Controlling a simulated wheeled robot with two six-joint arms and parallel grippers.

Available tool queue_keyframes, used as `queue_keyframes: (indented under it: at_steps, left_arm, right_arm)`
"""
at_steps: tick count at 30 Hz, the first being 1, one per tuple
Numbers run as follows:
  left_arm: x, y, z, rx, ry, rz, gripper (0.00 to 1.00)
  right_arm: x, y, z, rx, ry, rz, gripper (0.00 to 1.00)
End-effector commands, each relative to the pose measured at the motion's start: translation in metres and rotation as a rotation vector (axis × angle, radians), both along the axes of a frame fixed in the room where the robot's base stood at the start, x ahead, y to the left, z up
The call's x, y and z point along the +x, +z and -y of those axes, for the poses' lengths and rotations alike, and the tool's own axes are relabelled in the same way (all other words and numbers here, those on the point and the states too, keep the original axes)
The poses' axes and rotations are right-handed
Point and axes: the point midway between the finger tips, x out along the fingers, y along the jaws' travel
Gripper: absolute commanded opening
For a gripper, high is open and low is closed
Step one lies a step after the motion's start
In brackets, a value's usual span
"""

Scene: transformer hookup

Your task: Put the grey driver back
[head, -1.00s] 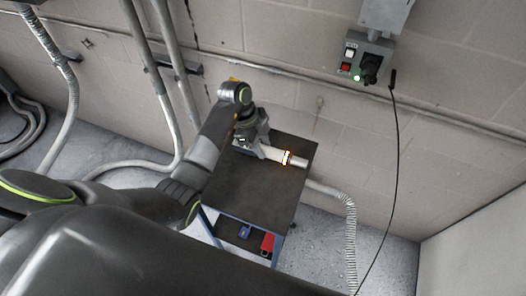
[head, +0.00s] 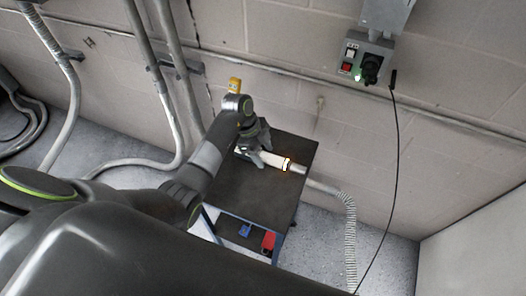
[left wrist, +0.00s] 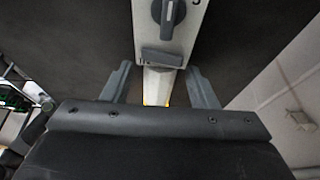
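My left gripper (head: 258,148) is over the far part of the dark cart top (head: 255,190), close above a pale, long body with a glowing orange ring (head: 280,162). In the left wrist view my two grey fingers (left wrist: 159,68) stand apart. Between and beyond them is a pale panel (left wrist: 203,28) with a grey rotary knob (left wrist: 168,12) and a flat grey bar (left wrist: 161,58). The fingers show gaps on both sides of the pale strip. I cannot pick out the grey driver for certain in either view. My right gripper is not in view.
A blue item (head: 245,230) and a red item (head: 268,241) are on the cart's lower level. A ribbed hose (head: 350,230) runs down at the cart's right. A wall box (head: 366,58) has a black cable hanging from it. The cart top's near part is bare.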

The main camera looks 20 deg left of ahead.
Motion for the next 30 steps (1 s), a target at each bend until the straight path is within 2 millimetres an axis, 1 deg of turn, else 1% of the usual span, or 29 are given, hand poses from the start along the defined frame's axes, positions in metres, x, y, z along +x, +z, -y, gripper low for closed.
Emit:
queue_keyframes:
  at_steps: [8,11,14,21,24,27,30]
  left_arm:
    - [0.000,0.003,-0.001,0.001,-0.001,0.001,0.53]
    - [0.001,0.012,-0.005,0.001,0.000,0.004,0.53]
    - [0.001,0.026,-0.011,0.003,-0.001,0.006,0.53]
    - [0.002,0.075,-0.031,0.004,-0.001,0.007,0.53]
    - [0.002,0.091,-0.037,0.003,-0.001,0.006,0.53]
    - [0.002,0.103,-0.041,0.001,0.000,0.004,0.53]
    - [0.001,0.110,-0.044,0.000,0.000,0.001,0.53]
  right_arm:
    - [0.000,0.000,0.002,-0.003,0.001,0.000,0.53]
    - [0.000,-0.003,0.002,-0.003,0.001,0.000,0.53]
    - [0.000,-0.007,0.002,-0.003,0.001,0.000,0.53]
    - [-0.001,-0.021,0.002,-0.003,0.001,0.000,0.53]
    - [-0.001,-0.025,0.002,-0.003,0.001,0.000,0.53]
    - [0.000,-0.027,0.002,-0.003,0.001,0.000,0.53]
    - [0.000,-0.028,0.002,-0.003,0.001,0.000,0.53]
